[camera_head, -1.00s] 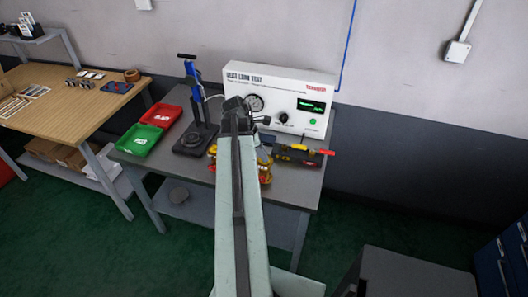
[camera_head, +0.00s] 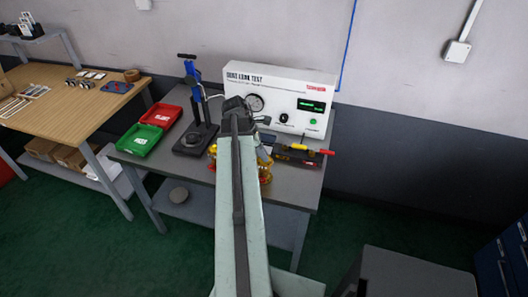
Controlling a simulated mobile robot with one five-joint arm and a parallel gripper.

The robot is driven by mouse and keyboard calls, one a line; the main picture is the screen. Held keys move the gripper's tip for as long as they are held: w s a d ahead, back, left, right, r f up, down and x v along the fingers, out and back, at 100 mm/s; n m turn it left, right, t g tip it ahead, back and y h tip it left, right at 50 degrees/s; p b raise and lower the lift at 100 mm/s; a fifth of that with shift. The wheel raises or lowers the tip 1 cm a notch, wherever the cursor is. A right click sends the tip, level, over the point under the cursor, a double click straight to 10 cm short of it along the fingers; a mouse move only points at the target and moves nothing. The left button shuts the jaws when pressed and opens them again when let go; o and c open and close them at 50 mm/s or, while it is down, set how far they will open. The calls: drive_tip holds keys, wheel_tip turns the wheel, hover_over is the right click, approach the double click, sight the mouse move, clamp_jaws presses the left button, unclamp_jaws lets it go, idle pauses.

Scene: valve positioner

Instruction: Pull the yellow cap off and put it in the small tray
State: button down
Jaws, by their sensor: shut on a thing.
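My arm reaches over the grey bench, and its dark wrist end, with my gripper (camera_head: 238,108), is in front of the test box. The arm hides the fingertips. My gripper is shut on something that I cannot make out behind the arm. Yellow-gold parts show on both sides of the arm, at its left edge (camera_head: 212,152) and right edge (camera_head: 264,168). I cannot tell whether either is the yellow cap. Two small trays, one red (camera_head: 160,115) and one green (camera_head: 139,140), lie at the bench's left end. Neither shows a cap in it.
A white leak test box (camera_head: 280,98) stands at the back of the bench (camera_head: 290,190). A black stand with a blue handle (camera_head: 195,140) rises left of my arm. A dark holder with yellow and red handles (camera_head: 298,157) lies to the right. A wooden table (camera_head: 60,115) stands left.

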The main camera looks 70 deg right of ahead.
drive_tip(key=shift+r, duration=0.1)
drive_tip(key=shift+r+p, duration=0.95)
drive_tip(key=shift+p, duration=0.15)
idle(0.5)
drive_tip(key=shift+r+p, duration=1.95)
